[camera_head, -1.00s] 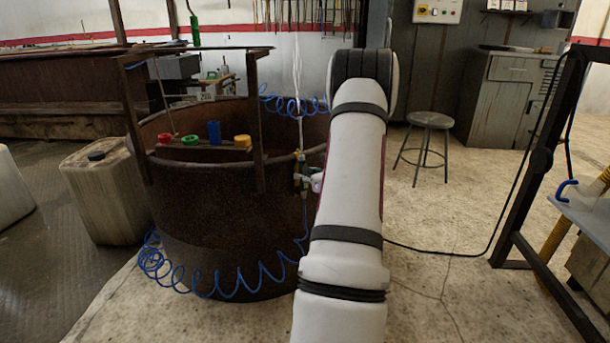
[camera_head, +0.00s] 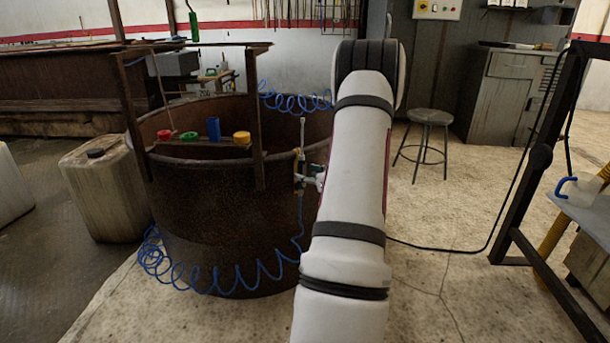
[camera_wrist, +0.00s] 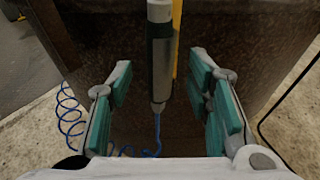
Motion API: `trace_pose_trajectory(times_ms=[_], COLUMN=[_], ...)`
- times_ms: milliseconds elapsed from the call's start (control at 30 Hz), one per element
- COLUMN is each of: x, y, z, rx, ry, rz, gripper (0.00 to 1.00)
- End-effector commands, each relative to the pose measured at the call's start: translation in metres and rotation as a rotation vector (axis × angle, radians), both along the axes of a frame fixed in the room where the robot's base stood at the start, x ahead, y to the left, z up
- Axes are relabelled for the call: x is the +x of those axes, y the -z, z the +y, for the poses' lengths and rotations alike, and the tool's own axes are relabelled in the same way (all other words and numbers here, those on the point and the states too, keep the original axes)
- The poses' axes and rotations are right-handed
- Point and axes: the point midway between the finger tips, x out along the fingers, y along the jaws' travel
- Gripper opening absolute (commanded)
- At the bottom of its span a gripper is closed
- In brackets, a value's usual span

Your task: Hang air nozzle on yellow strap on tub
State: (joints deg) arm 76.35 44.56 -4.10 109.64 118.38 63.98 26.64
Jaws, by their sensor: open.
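The air nozzle (camera_wrist: 161,60), a silver cylinder with a dark band and a light upper part, stands upright between my finger pads in the wrist view, with gaps on both sides. Its blue hose runs down from its lower end. The yellow strap (camera_wrist: 177,40) shows right behind it on the tub wall; whether the nozzle hangs on it I cannot tell. The rusty tub (camera_head: 215,225) stands left of my arm. My gripper (camera_wrist: 163,100) is open around the nozzle, its green pads apart. In the head view the nozzle's thin tip (camera_head: 302,132) rises above the tub's rim.
The coiled blue hose (camera_head: 225,280) hangs along the tub's front. A rusty frame with coloured blocks (camera_head: 213,130) crosses the tub. A plastic canister (camera_head: 105,190) stands at left, a stool (camera_head: 428,120) behind at right. A dark metal frame (camera_head: 545,150) is at far right.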

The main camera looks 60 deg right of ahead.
Motion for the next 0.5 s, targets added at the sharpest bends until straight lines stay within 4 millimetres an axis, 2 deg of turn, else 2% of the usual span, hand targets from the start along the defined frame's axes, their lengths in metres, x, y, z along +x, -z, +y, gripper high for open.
trace_pose_trajectory(times_ms=[300, 500], x=[-0.058, -0.079], y=[-0.017, -0.023], z=[0.026, 0.037], rx=[0.0, 0.0], ry=[0.004, 0.002], rz=[0.0, 0.0], gripper=[0.46, 0.46])
